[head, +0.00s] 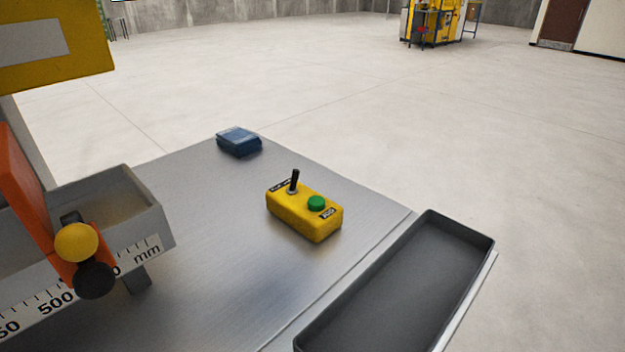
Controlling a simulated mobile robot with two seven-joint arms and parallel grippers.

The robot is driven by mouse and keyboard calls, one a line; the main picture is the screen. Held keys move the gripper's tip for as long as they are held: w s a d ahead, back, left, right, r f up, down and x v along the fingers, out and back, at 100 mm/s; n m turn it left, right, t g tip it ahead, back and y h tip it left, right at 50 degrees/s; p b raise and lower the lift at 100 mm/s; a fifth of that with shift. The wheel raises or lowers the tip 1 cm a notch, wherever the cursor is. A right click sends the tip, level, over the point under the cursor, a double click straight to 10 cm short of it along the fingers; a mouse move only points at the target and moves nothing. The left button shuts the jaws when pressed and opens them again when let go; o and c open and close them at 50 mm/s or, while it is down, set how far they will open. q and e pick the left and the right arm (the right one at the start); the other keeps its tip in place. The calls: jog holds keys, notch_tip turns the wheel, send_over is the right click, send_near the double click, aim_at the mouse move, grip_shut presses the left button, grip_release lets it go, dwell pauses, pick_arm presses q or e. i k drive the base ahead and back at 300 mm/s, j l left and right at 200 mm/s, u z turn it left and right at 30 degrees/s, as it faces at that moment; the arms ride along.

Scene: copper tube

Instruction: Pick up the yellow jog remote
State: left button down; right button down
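The yellow jog remote (304,213) lies on the metal table (205,225), near the middle of the head view. It is a small box with a black toggle lever, a green button and dark labels on its top. Nothing touches it or covers it. Neither of my grippers shows in the head view.
A dark blue object (239,141) lies at the table's far corner. A dark grey empty tray (400,290) stands along the right edge. At left is a machine part with an orange piece (22,185), a yellow knob (76,241) and a mm scale (140,250). Table around the remote is clear.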

aim_at(293, 209)
jog(key=i+l+u, duration=0.1)
jog(key=l+u, duration=0.4)
jog(key=l, duration=0.4)
jog(key=k+l+u, duration=0.1)
jog(key=l+u, duration=0.4)
jog(key=l, duration=0.4)
jog(key=l+u, duration=0.3)
jog(key=l, duration=0.25)
jog(key=l+u, duration=0.25)
jog(key=l, duration=0.3)
jog(key=i+l, duration=0.1)
jog(key=i, duration=0.15)
